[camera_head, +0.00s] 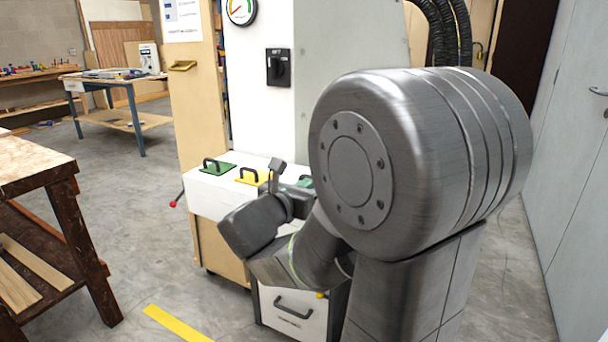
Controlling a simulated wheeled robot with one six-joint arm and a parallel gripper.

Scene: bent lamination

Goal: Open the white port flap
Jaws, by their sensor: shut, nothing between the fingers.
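A white cabinet ledge (205,199) carries a row of coloured port flaps with black handles. A green flap (218,169) is at the left and a yellow flap (251,176) is beside it. A bit of another green piece (305,182) shows behind my gripper. I cannot make out a white flap; my arm covers the right part of the ledge. My gripper (277,164) is small and dark in view, shut and empty, in front of or above the ledge just right of the yellow flap. Contact cannot be told.
A dark red-brown workbench (40,165) is at the left. A red-knobbed lever (173,204) sticks out at the ledge's left. Grey doors (570,180) stand at the right. The floor between bench and cabinet is clear.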

